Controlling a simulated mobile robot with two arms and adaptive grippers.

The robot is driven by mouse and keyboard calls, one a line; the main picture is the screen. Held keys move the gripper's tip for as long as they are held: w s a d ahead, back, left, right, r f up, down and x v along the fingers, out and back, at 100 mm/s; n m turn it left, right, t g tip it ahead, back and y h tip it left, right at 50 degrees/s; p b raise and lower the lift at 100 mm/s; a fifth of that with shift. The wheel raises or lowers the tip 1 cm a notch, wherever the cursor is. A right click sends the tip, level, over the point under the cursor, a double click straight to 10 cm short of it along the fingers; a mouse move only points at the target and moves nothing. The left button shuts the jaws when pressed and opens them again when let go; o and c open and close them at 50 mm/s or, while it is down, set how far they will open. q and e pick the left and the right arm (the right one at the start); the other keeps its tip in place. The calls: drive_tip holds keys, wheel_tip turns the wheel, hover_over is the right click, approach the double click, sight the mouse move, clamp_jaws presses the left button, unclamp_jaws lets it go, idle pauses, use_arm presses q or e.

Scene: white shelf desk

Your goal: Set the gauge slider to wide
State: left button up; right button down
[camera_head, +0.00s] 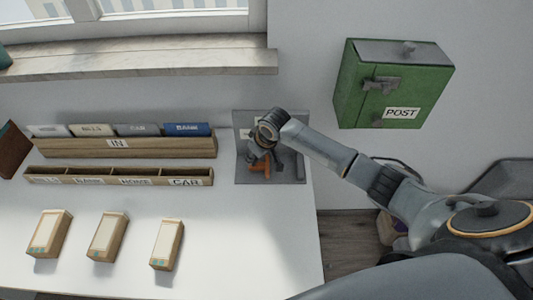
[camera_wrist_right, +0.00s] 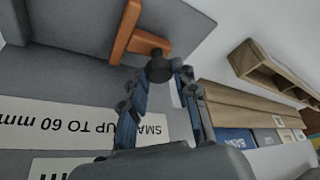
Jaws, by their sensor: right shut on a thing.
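The gauge is a grey panel (camera_head: 292,125) standing at the right end of the white desk, with a grey base. In the right wrist view the orange slider (camera_wrist_right: 122,40) has a dark round knob (camera_wrist_right: 159,68). My right gripper (camera_wrist_right: 158,76) is shut on this knob, one finger on each side. A white label (camera_wrist_right: 75,120) reads upside down "SMA… UP TO 60 mm", partly covered by a finger. My left gripper is not in view.
A wooden "IN" rack (camera_head: 120,148) with several folders stands left of the gauge, a lower wooden rack (camera_head: 120,178) in front of it. Three small boxes (camera_head: 108,237) lie on the desk (camera_head: 220,240). A green POST box (camera_head: 395,85) hangs right of the gauge.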

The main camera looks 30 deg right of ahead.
drive_tip(key=shift+d, duration=0.1)
drive_tip(key=c, duration=1)
unclamp_jaws()
drive_tip(key=shift+c, duration=0.2)
drive_tip(key=v, duration=1.2)
drive_tip(key=shift+w, duration=0.1)
